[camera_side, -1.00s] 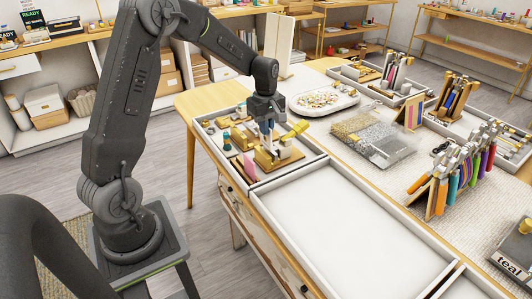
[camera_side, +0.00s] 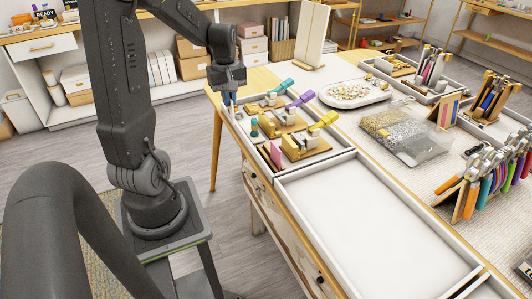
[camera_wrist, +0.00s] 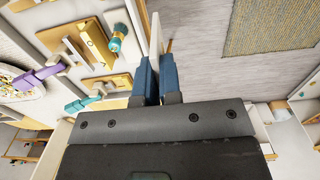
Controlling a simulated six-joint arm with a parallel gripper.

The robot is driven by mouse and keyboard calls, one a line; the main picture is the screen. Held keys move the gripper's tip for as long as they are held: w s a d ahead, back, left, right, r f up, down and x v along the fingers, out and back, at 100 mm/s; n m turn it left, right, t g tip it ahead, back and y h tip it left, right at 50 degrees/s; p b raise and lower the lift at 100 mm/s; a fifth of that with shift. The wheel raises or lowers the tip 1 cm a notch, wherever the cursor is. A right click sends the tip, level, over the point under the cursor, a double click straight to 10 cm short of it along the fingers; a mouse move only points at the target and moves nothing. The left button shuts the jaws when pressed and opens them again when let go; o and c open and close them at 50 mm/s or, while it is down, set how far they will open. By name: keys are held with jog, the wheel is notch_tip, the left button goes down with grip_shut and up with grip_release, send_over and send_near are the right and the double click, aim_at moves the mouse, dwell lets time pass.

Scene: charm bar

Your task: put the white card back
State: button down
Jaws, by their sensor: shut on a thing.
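My gripper (camera_side: 229,104) hangs over the far left corner of the tray (camera_side: 251,159) in the side view. In the wrist view its two blue fingers (camera_wrist: 157,78) are closed on a thin white card (camera_wrist: 156,36), seen nearly edge-on and standing out past the fingertips. The card's lower end and whatever lies below it are hard to make out. In the side view I cannot clearly make out the card.
The tray holds several brass-coloured fixtures with teal (camera_side: 281,87), purple (camera_side: 301,101) and yellow (camera_side: 323,121) handles. An empty white tray (camera_side: 370,225) adjoins. Open floor lies left of the table.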

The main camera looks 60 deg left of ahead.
jog(key=shift+w+d+f, duration=1)
jog(key=shift+w+f, duration=0.4)
jog(key=shift+f, duration=0.4)
jog(key=shift+w+d+f, duration=1.05)
jog(key=shift+w+f, duration=0.35)
jog(key=shift+f, duration=0.4)
jog(key=shift+w+d+f, duration=1)
jog(key=shift+w+f, duration=0.4)
jog(key=shift+f, duration=0.4)
jog(key=shift+f, duration=0.1)
jog(key=c, duration=1.3)
grip_release()
